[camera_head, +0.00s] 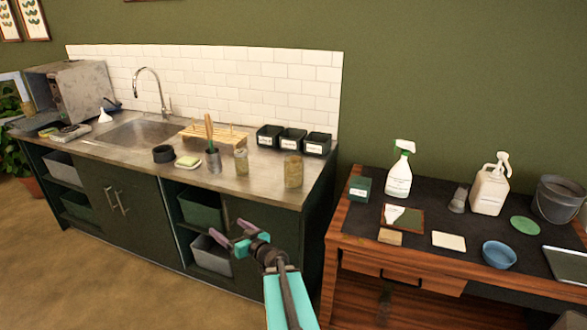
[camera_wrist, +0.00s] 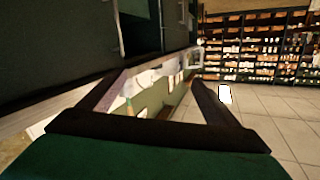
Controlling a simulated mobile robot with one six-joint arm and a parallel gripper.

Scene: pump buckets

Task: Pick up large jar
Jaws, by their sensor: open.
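The large jar (camera_head: 293,171), a tan glass-like cylinder, stands upright near the front right end of the metal counter. A slimmer jar (camera_head: 241,160) stands to its left. My gripper (camera_head: 228,236) is open and empty, in front of the cabinet, lower in the picture and left of the large jar, apart from it. In the wrist view the two dark fingers of my gripper (camera_wrist: 161,78) are spread with nothing held between them. I cannot make out the large jar in the wrist view.
A brush holder (camera_head: 213,160) and a sponge dish (camera_head: 188,163) are left of the jars. Three dark labelled boxes (camera_head: 291,141) stand behind. A wooden table (camera_head: 343,233) with bottles and a bucket (camera_head: 558,198) is to the right. The counter front around the large jar is clear.

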